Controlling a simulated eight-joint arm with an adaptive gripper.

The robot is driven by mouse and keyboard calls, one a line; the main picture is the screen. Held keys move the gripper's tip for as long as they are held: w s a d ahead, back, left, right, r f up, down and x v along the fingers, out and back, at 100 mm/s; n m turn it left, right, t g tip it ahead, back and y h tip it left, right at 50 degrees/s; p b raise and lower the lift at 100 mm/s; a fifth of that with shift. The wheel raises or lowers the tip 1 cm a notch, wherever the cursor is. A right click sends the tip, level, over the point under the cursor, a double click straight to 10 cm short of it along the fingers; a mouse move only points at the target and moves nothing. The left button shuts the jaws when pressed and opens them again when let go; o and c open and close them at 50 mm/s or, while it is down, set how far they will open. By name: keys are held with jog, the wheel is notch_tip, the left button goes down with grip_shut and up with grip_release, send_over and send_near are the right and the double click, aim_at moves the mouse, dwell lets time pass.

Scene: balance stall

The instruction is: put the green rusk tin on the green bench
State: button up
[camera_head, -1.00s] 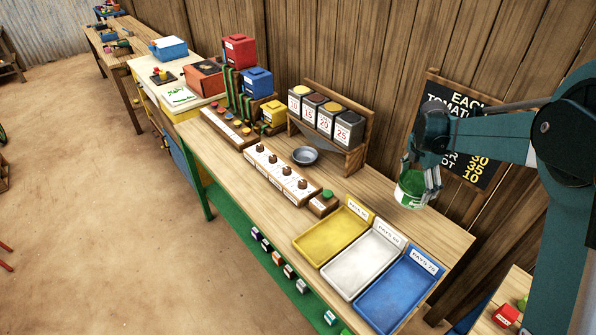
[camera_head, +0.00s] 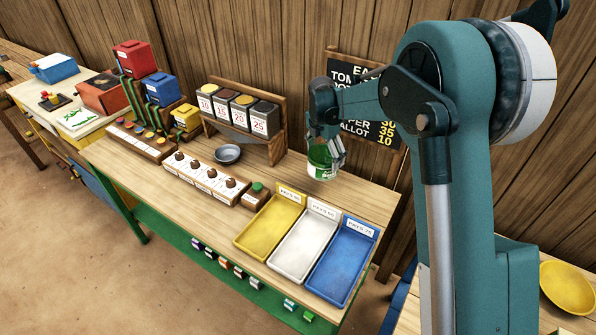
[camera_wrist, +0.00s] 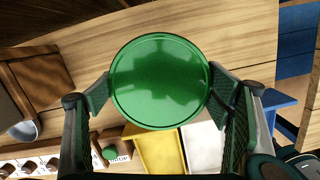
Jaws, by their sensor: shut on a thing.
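The green rusk tin (camera_head: 319,162), with a green lid and a pale label, is held upright in my gripper (camera_head: 332,156). In the wrist view its round lid (camera_wrist: 160,82) fills the middle, with a finger on each side. The green bench (camera_head: 150,186) has a wooden top with green legs and a green lower shelf. The tin is over the back right part of its top, behind the pay trays. I cannot tell how large the gap under the tin is.
Yellow (camera_head: 268,228), white (camera_head: 303,246) and blue (camera_head: 342,262) trays stand at the bench's right front. A rack of canisters (camera_head: 240,112), a grey bowl (camera_head: 227,154) and a row of knobbed blocks (camera_head: 205,180) lie left. Bare wood surrounds the tin's spot.

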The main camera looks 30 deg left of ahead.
jog(key=shift+f, duration=2.95)
jog(key=shift+f, duration=1.85)
jog(key=shift+f, duration=0.15)
jog(key=o, duration=1)
jog(key=shift+o, duration=0.4)
jog(key=r, duration=0.4)
jog(key=s+r, duration=0.1)
jog(key=r, duration=0.7)
jog(key=shift+s+a+r, duration=0.1)
jog(key=shift+s+a, duration=0.05)
jog(key=shift+a, duration=0.05)
